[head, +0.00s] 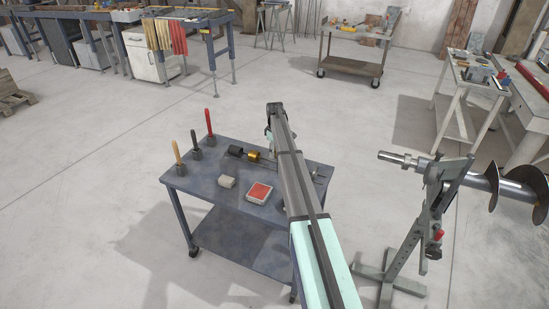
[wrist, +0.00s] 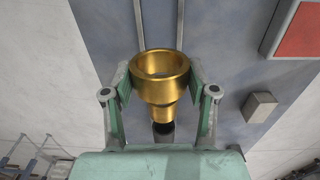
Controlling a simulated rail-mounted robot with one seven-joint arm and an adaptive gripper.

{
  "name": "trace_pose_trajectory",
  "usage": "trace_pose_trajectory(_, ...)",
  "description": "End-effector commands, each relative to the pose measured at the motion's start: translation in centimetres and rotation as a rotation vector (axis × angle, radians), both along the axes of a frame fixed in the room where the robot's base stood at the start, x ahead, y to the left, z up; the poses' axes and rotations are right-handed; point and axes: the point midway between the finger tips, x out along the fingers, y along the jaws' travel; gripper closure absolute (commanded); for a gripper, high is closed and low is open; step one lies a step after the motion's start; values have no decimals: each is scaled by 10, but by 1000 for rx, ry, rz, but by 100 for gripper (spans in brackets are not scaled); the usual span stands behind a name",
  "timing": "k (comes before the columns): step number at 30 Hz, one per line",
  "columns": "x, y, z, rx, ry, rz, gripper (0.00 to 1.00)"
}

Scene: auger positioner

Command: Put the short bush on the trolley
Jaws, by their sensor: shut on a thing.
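The short bush, a gold stepped ring (wrist: 160,90), is between the two fingers of my gripper (wrist: 160,78) in the wrist view, with its open bore facing up. My gripper is shut on its sides. In the head view the gold bush (head: 254,156) shows over the far part of the blue-grey trolley (head: 220,190), left of my arm. I cannot tell whether its base touches the trolley top. My arm hides most of the gripper in the head view.
A black cylinder (head: 235,150) is close left of the bush. A grey block (head: 227,182) and a red-topped box (head: 259,193) lie nearer. Three handled tools (head: 196,153) stand at the left edge. An auger on a stand (head: 434,200) is to the right.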

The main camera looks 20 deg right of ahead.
Motion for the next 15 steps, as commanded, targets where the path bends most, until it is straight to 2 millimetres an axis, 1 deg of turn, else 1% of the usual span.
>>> trace_pose_trajectory(3, 0, 0, -10, 1, 1, 0, 77)
trace_pose_trajectory(8, 0, 0, -18, 0, 0, 0, 77)
trace_pose_trajectory(11, 0, 0, -28, 0, 1, 0, 77)
trace_pose_trajectory(15, 0, 0, -47, 0, 1, 0, 77)
